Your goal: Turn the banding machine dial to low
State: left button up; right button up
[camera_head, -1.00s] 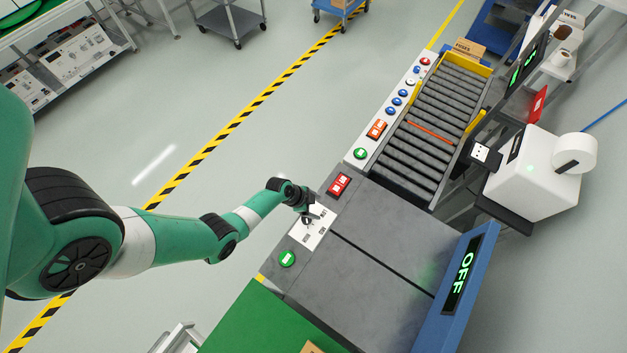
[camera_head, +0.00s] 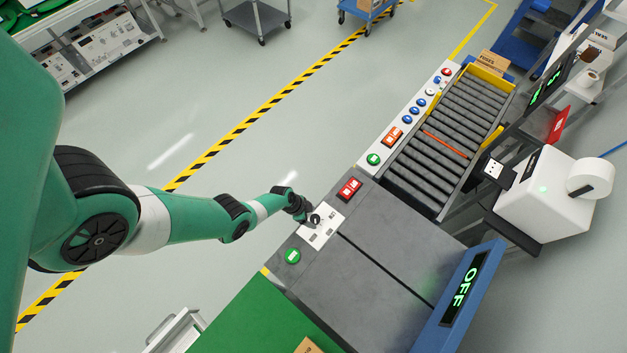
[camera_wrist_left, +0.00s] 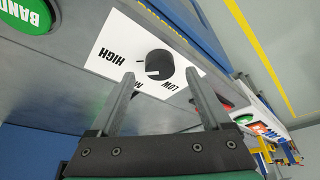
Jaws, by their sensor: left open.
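The banding machine dial (camera_head: 315,218) is a round black knob on a white plate at the machine's near left edge. In the left wrist view the dial (camera_wrist_left: 159,65) carries a short white mark. Around it the plate reads HIGH and LOW, with a third label partly hidden by a finger. My left gripper (camera_wrist_left: 160,73) is open, its fingers pointing at the dial with the knob between their tips in the picture; I see no clear contact. In the head view the left gripper (camera_head: 303,211) is small beside the plate. The display (camera_head: 463,287) reads OFF. My right gripper is not in view.
A green button (camera_head: 292,256) and a red switch (camera_head: 349,188) flank the plate. The grey machine top (camera_head: 385,265) lies beyond it, with a roller conveyor (camera_head: 445,135) further back. A white printer (camera_head: 545,195) stands at the right. Open floor lies left of the machine.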

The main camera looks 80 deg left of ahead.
aim_at(315, 219)
pick_arm(q)
jog(key=b+x, duration=0.1)
jog(key=x, duration=0.1)
jog(key=shift+w+f, duration=0.1)
jog(key=shift+f, duration=0.2)
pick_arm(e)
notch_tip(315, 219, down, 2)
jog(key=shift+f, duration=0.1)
pick_arm(q)
jog(key=shift+r, duration=0.1)
grip_shut()
